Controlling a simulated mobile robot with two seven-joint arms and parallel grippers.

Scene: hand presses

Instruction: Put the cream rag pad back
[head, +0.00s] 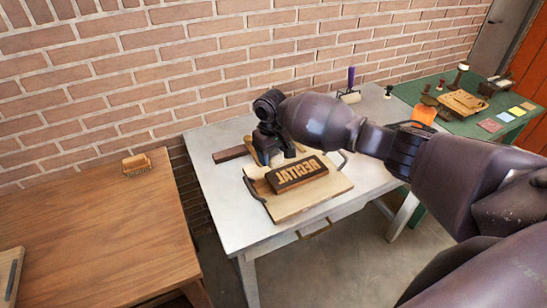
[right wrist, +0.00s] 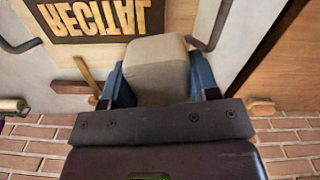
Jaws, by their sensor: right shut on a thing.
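The cream rag pad (right wrist: 155,62) sits between the blue fingers of my right gripper (right wrist: 157,85) in the right wrist view. The gripper is shut on it. In the head view my right gripper (head: 268,148) points down over the back of the white table (head: 225,205), just behind the wooden board (head: 287,208) with the dark "RECITAL" type block (head: 297,173). The pad is partly hidden there by the gripper and small tools. Whether it touches the surface below, I cannot tell. My left gripper is not in view.
A dark wooden bar (head: 230,153) lies left of my gripper. A brown wooden table (head: 95,235) with a small brush (head: 136,164) stands at left. A green table (head: 478,128) with several tools stands at right. A brick wall rises behind. The white table's front left is clear.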

